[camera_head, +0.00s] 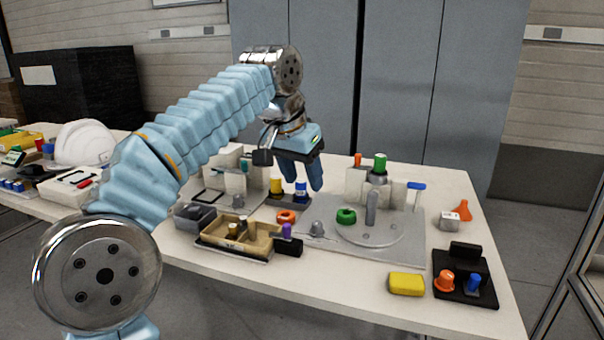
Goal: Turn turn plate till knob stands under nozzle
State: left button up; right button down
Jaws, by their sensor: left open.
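The turn plate (398,236) is a flat grey disc set in a grey base (408,252) on the right half of the table. A grey upright post (371,208), which looks like the knob, stands on the disc toward its back. My left gripper (301,180) is open and empty, pointing down, left of and behind the plate. My right gripper is not in view.
Yellow (277,186) and blue (300,192) cylinders stand just below my left gripper. A blue-handled lever (416,187) rises at the base's right back. A tan tray (212,238), yellow block (406,284) and black knob stand (482,290) lie along the front.

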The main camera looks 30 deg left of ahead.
aim_at(372, 228)
jog(key=k, duration=1)
